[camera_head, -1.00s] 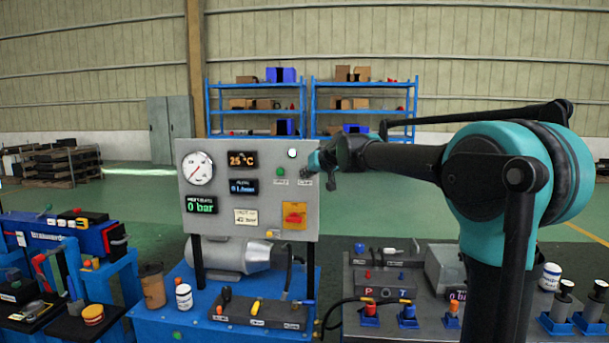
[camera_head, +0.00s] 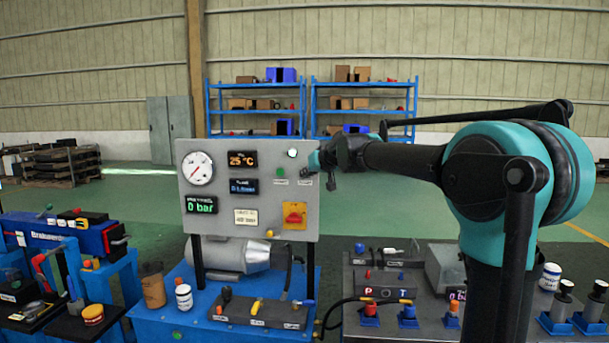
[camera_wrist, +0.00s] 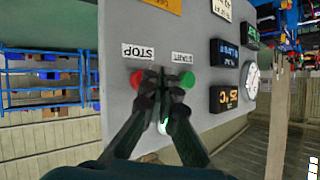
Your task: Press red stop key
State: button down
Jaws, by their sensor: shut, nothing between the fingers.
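The red stop key (camera_wrist: 136,78) shows in the wrist view below an upside-down STOP label (camera_wrist: 138,52) on the grey panel (camera_head: 222,223). The green start key (camera_wrist: 187,80) is to its right there; it also shows in the head view (camera_head: 280,172). My gripper (camera_wrist: 160,73) is shut and empty. In the wrist view its fingertips appear between the two keys, partly covering the inner edge of the red one. I cannot tell whether they touch the panel. In the head view my gripper (camera_head: 306,172) is in front of the panel's right side and hides the red key.
The panel carries a round gauge (camera_head: 198,168), lit displays, a white lamp (camera_head: 292,153) and a red rotary switch (camera_head: 294,214) on an orange plate. Below are a blue bench (camera_head: 160,318) with a bottle and levers, and a grey bench (camera_head: 440,325) with fittings.

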jog(key=shift+w, duration=0.1)
jog(key=shift+w, duration=0.35)
jog(key=shift+w, duration=0.5)
dwell(1.0)
jog(key=shift+s, duration=0.95)
jog(key=shift+s+a, duration=0.1)
jog(key=shift+s, duration=2.4)
